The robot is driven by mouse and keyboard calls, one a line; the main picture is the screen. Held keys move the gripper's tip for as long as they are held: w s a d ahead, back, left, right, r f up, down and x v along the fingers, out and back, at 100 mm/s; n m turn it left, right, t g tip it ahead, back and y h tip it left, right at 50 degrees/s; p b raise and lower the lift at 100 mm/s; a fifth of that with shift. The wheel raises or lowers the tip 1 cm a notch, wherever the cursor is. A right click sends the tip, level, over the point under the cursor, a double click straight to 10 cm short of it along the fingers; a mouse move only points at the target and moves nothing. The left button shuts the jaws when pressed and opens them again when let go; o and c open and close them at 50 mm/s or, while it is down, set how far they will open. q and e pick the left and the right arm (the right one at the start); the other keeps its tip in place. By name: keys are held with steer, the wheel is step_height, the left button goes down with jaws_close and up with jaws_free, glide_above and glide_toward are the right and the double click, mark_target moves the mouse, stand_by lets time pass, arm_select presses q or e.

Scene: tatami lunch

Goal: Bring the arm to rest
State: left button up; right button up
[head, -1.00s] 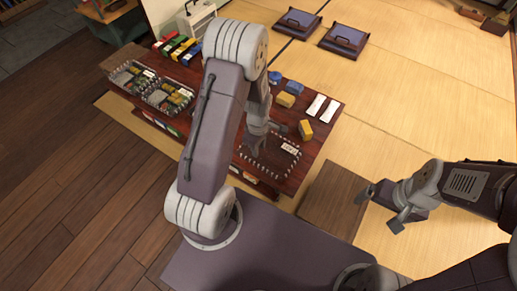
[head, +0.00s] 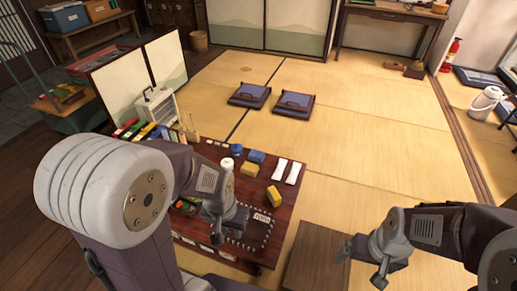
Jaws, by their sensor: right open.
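My left arm comes in from the left and crosses the near left of the head view. Its gripper (head: 217,236) is over the near part of the low dark-red table (head: 287,207), beside a dark tray with a dotted edge (head: 262,232). Its fingers point down, and I cannot tell their gap or whether they hold anything. My right gripper (head: 361,267) is at the lower right, open and empty. It is beside the brown wooden block (head: 315,262) and apart from the table. My left arm hides much of the table's left part.
Yellow blocks (head: 273,196), a blue block (head: 256,156) and white strips (head: 294,173) are on the table. Colored boxes (head: 130,130) and a white heater-like box (head: 158,107) stand behind. Two floor cushions (head: 294,104) lie on open tatami (head: 375,140).

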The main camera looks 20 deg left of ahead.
step_height(320, 180, up, 29)
steer(key=p, duration=2.7)
